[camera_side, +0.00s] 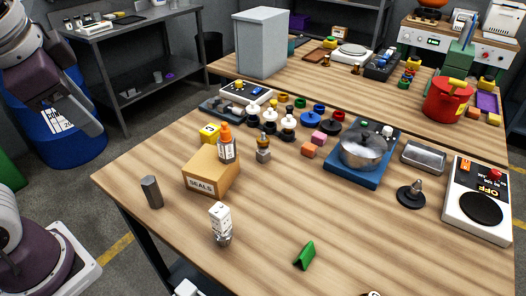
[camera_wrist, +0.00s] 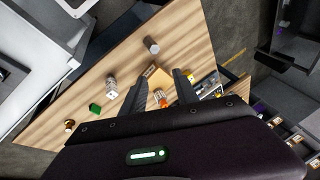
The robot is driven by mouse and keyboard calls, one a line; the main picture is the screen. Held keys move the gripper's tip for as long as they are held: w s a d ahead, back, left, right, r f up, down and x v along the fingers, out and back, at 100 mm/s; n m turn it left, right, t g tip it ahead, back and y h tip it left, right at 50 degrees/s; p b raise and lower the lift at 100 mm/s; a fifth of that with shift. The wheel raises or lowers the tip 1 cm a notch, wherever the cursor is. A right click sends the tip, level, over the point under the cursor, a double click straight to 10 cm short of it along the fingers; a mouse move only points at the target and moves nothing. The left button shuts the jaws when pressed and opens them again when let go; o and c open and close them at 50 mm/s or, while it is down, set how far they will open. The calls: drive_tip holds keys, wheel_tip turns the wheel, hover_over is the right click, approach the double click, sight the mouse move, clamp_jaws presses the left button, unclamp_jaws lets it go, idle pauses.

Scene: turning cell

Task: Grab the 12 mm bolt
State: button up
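No piece can be surely told as the 12 mm bolt; no size marking is legible. A dark grey upright post (camera_side: 152,192) stands near the table's left edge; it also shows in the wrist view (camera_wrist: 151,46). A whitish and metal piece (camera_side: 221,224) stands right of it, also in the wrist view (camera_wrist: 112,87). A small metal piece with a brass-coloured top (camera_side: 263,149) stands behind the seals box. My gripper (camera_wrist: 160,77) is open, its two dark fingers apart with nothing held.
A green wedge (camera_side: 304,256) lies at the front. A pan on a blue base (camera_side: 361,178), a black-footed metal piece (camera_side: 410,196) and a white hotplate unit (camera_side: 480,204) stand right. The front middle is mostly bare.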

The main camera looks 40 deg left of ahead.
sight(263, 133)
drive_tip(key=w+m+t+y, duration=0.3)
drive_tip(key=w+m+y, duration=0.4)
drive_tip(key=w+m, duration=0.9)
drive_tip(key=w+d+m+t, duration=0.95)
drive_tip(key=w+d, duration=0.25)
drive_tip(key=d, duration=0.3)
drive_tip(key=shift+g, duration=0.65)
drive_tip(key=f, duration=0.7)
drive_tip(key=a+f, duration=0.1)
drive_tip(key=f, duration=1.3)
drive_tip(key=shift+a+f, duration=0.15)
drive_tip(key=shift+f, duration=0.25)
drive_tip(key=x, duration=1.2)
drive_tip(key=shift+s+a+f, duration=0.25)
drive_tip(key=shift+a+f, duration=0.1)
drive_tip(key=shift+f, duration=0.05)
clamp_jaws()
